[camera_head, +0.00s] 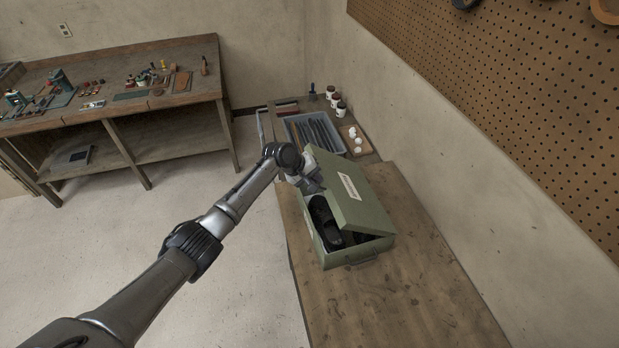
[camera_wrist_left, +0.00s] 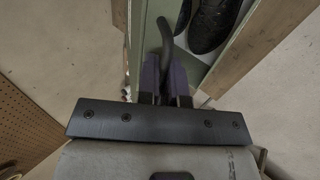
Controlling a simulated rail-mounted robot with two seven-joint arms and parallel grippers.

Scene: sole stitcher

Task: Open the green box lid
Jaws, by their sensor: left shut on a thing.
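The green box (camera_head: 332,258) stands on the wooden table. Its green lid (camera_head: 366,212), with a white label, is raised part way and tilted, leaving a gap on its left side. A dark shoe (camera_head: 325,222) shows in the gap; dark shoes (camera_wrist_left: 208,22) also show inside the box in the left wrist view. My left gripper (camera_head: 306,183) is at the lid's raised left edge. In the left wrist view my left gripper (camera_wrist_left: 167,72) is shut on a dark curved handle (camera_wrist_left: 167,35) beside the green lid (camera_wrist_left: 149,30). My right gripper is not in view.
A grey-blue tray (camera_head: 318,133) of dark pieces, several jars (camera_head: 336,101) and a small board with white balls (camera_head: 354,140) stand behind the box. A pegboard wall (camera_head: 520,90) rises on the right. The near tabletop (camera_head: 385,305) is clear.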

